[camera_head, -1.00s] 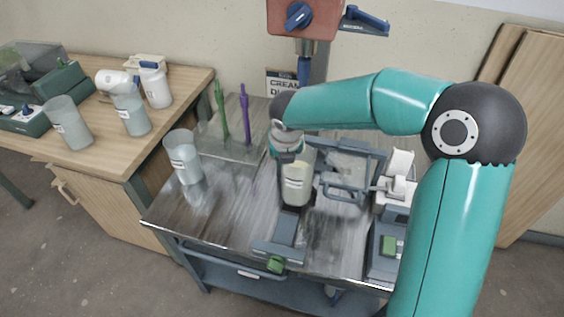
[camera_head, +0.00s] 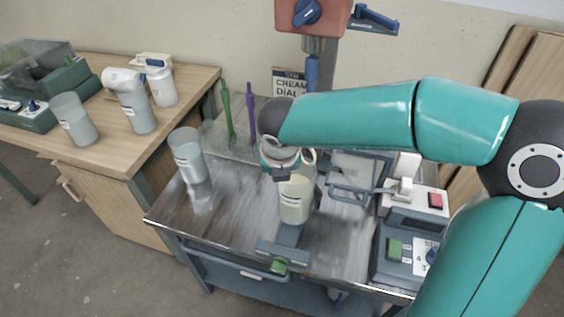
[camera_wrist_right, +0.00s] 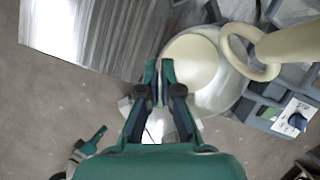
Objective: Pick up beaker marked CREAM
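A clear beaker with cream-coloured contents (camera_head: 295,203) and a small label hangs or stands upright over the dark stand on the metal bench. The label is too small to read. My right gripper (camera_head: 278,172) is at the beaker's upper left edge. In the right wrist view, the beaker (camera_wrist_right: 212,92) lies just right of the fingers. The fingers of the right gripper (camera_wrist_right: 159,66) are close together at its rim and seem to pinch the wall. Whether the beaker's base touches the stand cannot be told. My left gripper is not in view.
Another clear beaker (camera_head: 190,160) stands at the bench's left. Green (camera_head: 227,108) and purple (camera_head: 250,112) rods stand behind it. A scale-like device (camera_head: 392,245) is at the right. A wooden table (camera_head: 100,150) holds more containers. The bench's front left is clear.

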